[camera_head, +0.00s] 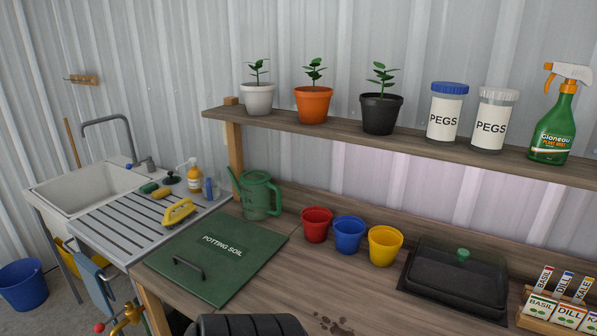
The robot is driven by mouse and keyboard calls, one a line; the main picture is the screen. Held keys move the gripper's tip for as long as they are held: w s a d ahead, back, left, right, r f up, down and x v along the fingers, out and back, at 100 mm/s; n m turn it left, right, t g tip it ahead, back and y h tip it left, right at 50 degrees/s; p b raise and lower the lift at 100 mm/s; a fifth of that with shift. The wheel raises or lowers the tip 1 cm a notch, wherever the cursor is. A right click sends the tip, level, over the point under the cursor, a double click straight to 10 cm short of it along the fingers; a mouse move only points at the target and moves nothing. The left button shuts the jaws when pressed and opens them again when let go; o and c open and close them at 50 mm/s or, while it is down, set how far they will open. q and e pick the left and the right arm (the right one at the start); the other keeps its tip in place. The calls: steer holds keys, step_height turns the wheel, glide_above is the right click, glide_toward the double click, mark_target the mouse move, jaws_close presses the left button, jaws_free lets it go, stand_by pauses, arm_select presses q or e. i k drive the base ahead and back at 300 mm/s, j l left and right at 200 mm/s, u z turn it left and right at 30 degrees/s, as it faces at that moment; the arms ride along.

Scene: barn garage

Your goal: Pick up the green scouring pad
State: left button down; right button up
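A small green pad (149,187), which looks like the scouring pad, lies on the grey ribbed drainboard (118,232) at the left, near the edge of the sink basin. A yellow sponge (162,193) lies just in front and to the right of it. A dark green round item (171,179) sits behind it to the right. Neither of my grippers shows in the head view.
The white sink (52,193) has a tall tap (108,122). A green watering can (257,196) and potting soil lid (216,262) lie rightward.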

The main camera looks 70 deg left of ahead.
mark_target(150, 187)
steer(key=u, duration=3.35)
